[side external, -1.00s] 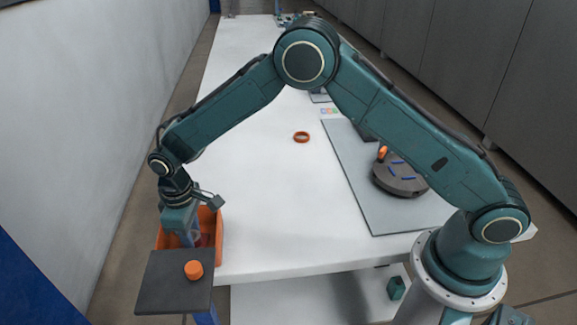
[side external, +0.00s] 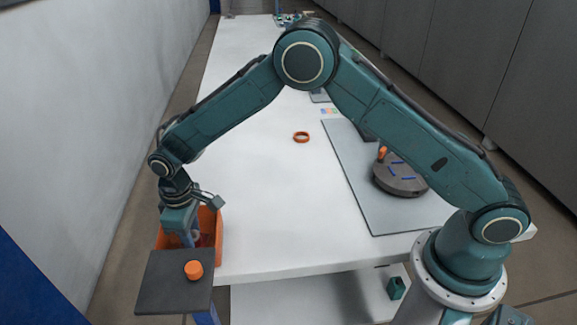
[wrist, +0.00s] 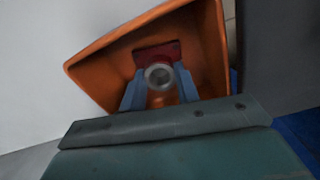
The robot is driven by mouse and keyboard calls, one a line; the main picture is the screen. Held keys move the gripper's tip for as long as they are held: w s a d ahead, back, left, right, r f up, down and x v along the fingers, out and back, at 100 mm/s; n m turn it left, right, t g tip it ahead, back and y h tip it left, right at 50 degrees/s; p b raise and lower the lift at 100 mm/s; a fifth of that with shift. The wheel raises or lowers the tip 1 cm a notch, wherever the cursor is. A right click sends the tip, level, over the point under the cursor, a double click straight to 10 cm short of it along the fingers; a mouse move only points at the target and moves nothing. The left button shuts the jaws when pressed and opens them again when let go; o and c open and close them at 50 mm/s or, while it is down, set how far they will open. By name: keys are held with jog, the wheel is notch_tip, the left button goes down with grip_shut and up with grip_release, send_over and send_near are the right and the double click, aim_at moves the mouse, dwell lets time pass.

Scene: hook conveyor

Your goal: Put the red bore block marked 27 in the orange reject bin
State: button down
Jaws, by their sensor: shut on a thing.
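A red block (wrist: 172,48) with a round grey bore shows between my gripper's fingers in the wrist view. No number is readable on it. My gripper (wrist: 160,84) is shut on the block and points down into the orange bin (wrist: 218,50). In the side view the orange bin (side external: 217,245) stands at the near left end of the white table. My gripper (side external: 192,240) is at the bin's opening there, and the block is mostly hidden by the arm and the bin.
A dark stand (side external: 165,280) with an orange knob (side external: 193,270) is just in front of the bin. A round grey fixture (side external: 400,180) with blue marks sits on a grey plate (side external: 375,220).

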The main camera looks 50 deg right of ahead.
jog(key=shift+f, duration=0.1)
dwell(0.3)
jog(key=c, duration=0.6)
grip_release()
jog(key=shift+o, duration=0.2)
jog(key=shift+r, duration=0.2)
notch_tip(320, 180, up, 7)
jog(key=shift+f, duration=0.15)
dwell(0.6)
